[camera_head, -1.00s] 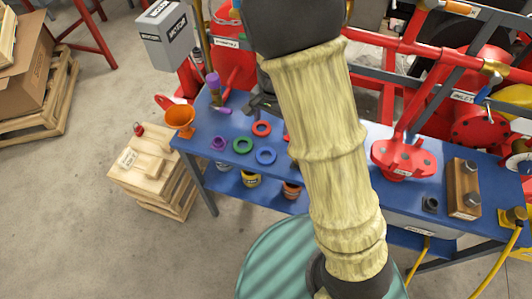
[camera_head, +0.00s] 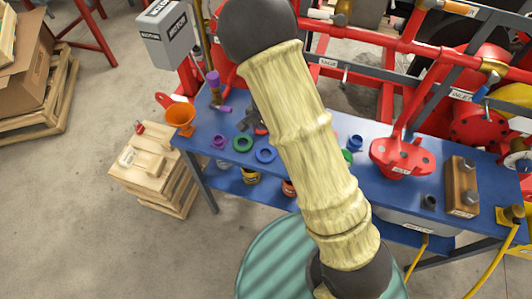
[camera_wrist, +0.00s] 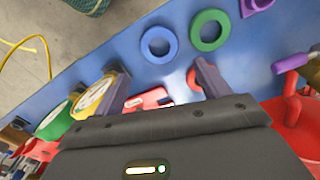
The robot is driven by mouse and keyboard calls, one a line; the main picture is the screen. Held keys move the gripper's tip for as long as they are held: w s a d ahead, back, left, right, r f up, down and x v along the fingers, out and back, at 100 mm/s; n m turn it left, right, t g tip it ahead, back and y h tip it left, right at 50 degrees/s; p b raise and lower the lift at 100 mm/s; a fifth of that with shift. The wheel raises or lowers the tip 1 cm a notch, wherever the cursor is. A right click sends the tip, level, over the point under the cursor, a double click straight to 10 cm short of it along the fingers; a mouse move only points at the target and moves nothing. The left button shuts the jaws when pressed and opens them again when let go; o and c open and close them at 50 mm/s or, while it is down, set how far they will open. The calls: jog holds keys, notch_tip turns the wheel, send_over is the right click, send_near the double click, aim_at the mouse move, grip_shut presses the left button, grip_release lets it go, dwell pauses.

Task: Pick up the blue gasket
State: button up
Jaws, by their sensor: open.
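The blue gasket (camera_head: 265,162) is a flat ring lying on the blue workbench, just left of my arm in the head view. In the wrist view the blue gasket (camera_wrist: 145,50) shows whole, beyond the tips and between the lines of my fingers. My gripper (camera_wrist: 160,68) is open and empty, with its two fingers apart. The gasket is apart from both fingers.
A green gasket (camera_head: 235,147) lies close left of the blue one, with a purple part (camera_head: 219,141) farther left. A red flange (camera_head: 403,155) stands right of my arm. Bare bench surrounds the blue gasket.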

send_over(266, 153)
jog(key=shift+f, duration=2.25)
jog(key=shift+a+f+p, duration=0.1)
jog(key=shift+f+p, duration=0.7)
jog(key=shift+f, duration=1.8)
jog(key=c, duration=0.7)
jog(key=shift+r, duration=0.1)
jog(key=shift+c, duration=0.2)
notch_tip(266, 153, up, 10)
jog(key=b, duration=0.1)
